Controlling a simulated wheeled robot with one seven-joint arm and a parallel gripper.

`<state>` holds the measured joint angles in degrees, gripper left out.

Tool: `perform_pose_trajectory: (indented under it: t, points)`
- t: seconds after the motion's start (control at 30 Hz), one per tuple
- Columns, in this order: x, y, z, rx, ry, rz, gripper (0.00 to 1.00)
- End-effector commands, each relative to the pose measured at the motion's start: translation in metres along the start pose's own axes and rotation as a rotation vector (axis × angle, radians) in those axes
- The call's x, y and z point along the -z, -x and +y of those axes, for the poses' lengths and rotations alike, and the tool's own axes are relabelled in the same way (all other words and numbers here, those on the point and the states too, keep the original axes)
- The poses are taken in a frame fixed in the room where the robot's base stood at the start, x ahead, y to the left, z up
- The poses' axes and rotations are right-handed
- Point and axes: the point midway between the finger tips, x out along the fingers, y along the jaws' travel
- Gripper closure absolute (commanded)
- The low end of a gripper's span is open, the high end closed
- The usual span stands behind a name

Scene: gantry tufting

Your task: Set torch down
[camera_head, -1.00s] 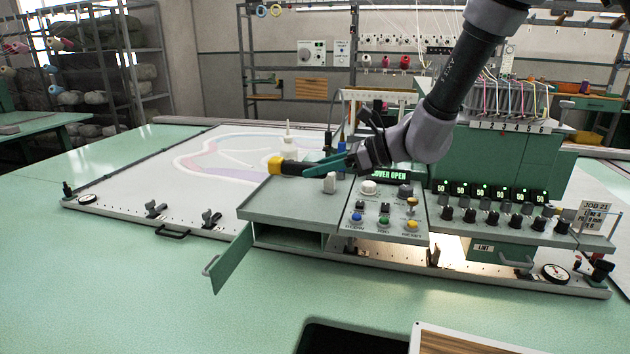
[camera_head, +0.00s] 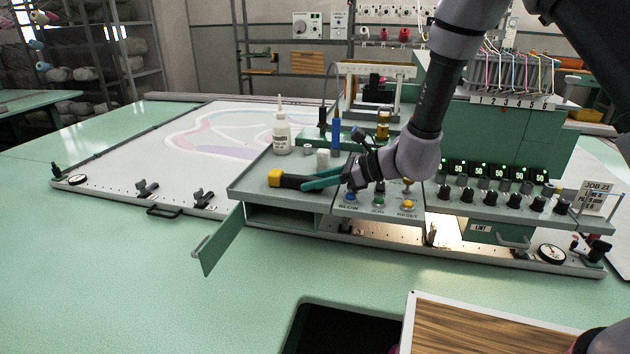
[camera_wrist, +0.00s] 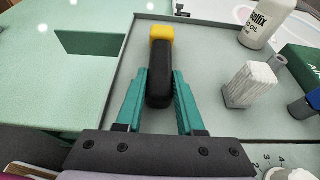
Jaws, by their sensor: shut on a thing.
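The torch (camera_head: 286,179), black with a yellow head, is in my gripper (camera_head: 318,181), whose teal fingers are shut on it. In the wrist view the torch (camera_wrist: 160,75) lies between the two fingers of my gripper (camera_wrist: 160,95), its yellow head pointing away from the wrist. It is over the grey tray top (camera_head: 252,180) at the left of the machine's control panel. It looks level and very low over the tray; I cannot tell whether it touches it. The torch's near end is hidden by the fingers in the head view.
A white oil bottle (camera_head: 282,135) and a white ribbed block (camera_head: 322,158) stand on the tray behind the torch. Buttons (camera_head: 379,199) and knobs lie to the right. A green door (camera_head: 222,240) hangs open below. The tray's left end is clear.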

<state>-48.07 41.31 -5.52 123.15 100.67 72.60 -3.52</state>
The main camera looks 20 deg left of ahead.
Motion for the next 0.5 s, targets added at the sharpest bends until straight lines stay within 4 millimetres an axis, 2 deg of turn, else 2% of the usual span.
perform_pose_trajectory:
  t: [0.27,0.3,0.33,0.37,0.5]
  points:
    - [0.0010,-0.0005,-0.0003,0.001,0.001,-0.001,1.00]
    - [0.0009,-0.0005,-0.0002,0.001,0.002,-0.001,0.52]
    - [0.0008,-0.0004,-0.0002,0.001,0.002,0.000,0.40]
    - [0.0007,-0.0004,-0.0002,0.001,0.002,0.000,0.33]
    - [0.0007,-0.0004,-0.0002,0.001,0.001,0.000,0.33]
